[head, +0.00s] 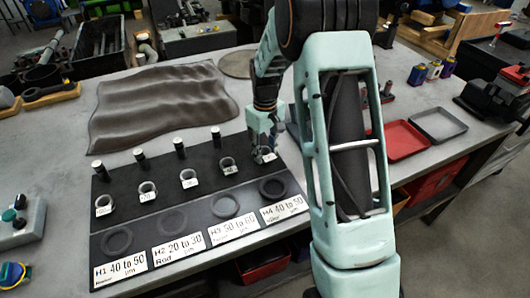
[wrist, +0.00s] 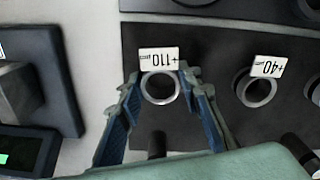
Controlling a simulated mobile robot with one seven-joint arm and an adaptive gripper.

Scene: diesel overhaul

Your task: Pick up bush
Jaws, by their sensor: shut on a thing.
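A bush (wrist: 149,94), a grey metal ring with a white label reading +110, sits at the end of a row on the dark board. My gripper (wrist: 163,80) has its two blue-padded fingers on opposite sides of this ring and is shut on it. In the head view, my gripper (head: 263,147) points down at the right end of the bush row. The held bush is partly hidden there by the fingers. It appears still at board level; any gap beneath it cannot be told. Another bush (wrist: 259,92), labelled +40, stands beside it.
The board (head: 165,207) carries more labelled bushes, several dark pegs (head: 180,148) and round recesses with H1 to H4 cards. A wavy brown mat (head: 160,100) lies behind. A red tray (head: 402,140) and a grey tray (head: 438,124) are at right. A device (wrist: 45,80) is at left.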

